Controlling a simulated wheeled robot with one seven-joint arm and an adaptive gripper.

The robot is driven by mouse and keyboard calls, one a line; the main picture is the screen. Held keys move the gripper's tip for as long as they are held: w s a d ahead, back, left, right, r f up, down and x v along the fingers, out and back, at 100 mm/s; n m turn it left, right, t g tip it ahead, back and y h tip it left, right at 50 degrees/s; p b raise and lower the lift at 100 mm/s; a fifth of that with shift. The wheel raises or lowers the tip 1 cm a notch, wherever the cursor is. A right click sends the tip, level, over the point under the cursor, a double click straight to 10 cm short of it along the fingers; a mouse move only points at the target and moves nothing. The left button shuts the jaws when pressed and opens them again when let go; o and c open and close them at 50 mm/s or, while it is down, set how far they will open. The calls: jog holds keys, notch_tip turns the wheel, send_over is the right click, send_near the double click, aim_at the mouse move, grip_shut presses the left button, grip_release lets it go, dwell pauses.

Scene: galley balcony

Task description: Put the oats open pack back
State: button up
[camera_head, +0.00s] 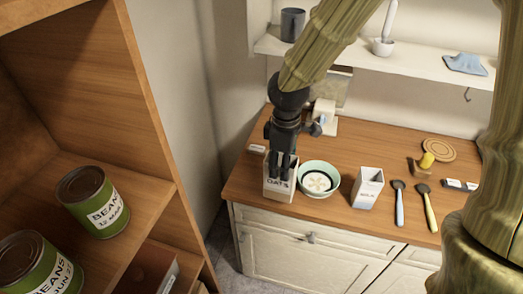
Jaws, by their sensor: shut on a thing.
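The oats open pack (278,187) is a pale box with "OATS" on its front, at the left front of the wooden counter. My gripper (283,170) points down at it from above and is shut on it; the fingers cover part of its top. The pack looks upright, and I cannot tell whether its base touches the counter. Close to its right is a green-rimmed bowl (319,166) with white contents. A white milk carton (368,187) stands farther right.
A wooden shelf unit (140,190) on the left holds bean cans (93,202). A wall shelf (340,52) hangs above.

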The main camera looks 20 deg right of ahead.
jog(key=w+a+f+p, duration=0.1)
jog(key=w+f+p, duration=0.1)
jog(key=w, duration=0.3)
jog(key=w+a+f+p, duration=0.1)
jog(key=w+f+p, duration=0.1)
jog(key=w+p, duration=0.2)
jog(key=shift+w, duration=1.3)
jog(key=shift+f, duration=0.1)
jog(key=o, duration=1.3)
jog(key=shift+f, duration=0.15)
